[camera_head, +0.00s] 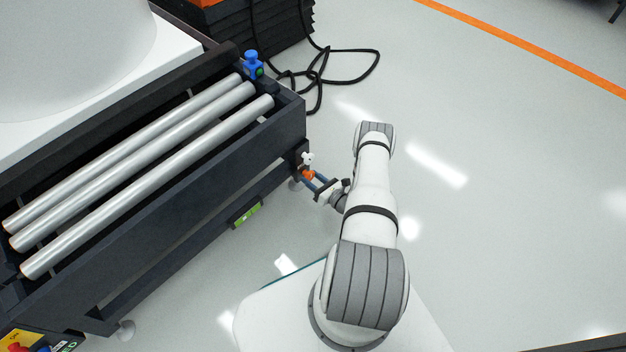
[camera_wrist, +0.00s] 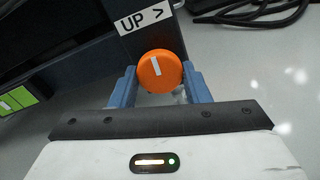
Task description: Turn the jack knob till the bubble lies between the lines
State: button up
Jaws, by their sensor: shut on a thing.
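The orange jack knob (camera_wrist: 160,71) with a white index mark sits at the corner leg of the dark frame; in the head view it is a small orange spot (camera_head: 308,174). My gripper (camera_wrist: 162,82) has one blue finger on each side of the knob and is shut on it. The white mark is near upright, tilted a little to the left. A green level (camera_head: 247,214) is fixed to the frame's lower rail; in the wrist view it shows at the left edge (camera_wrist: 16,101). Its bubble is too small to make out against the lines.
An "UP >" label (camera_wrist: 145,15) is above the knob. The dark roller frame (camera_head: 200,178) with metal rollers (camera_head: 150,150) fills the left. A black cable (camera_head: 345,66) lies on the floor behind.

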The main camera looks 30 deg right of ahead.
jog(key=m+b, duration=0.2)
jog(key=m, duration=0.1)
jog(key=shift+f, duration=0.15)
jog(key=m+b, duration=0.1)
jog(key=m, duration=0.2)
jog(key=shift+m+b, duration=0.3)
jog(key=shift+b, duration=0.1)
jog(key=m+b, duration=0.2)
jog(key=m, duration=0.4)
jog(key=shift+r, duration=0.2)
jog(key=shift+m, duration=0.3)
jog(key=o, duration=1)
jog(key=shift+c, duration=0.2)
jog(key=shift+s, duration=0.1)
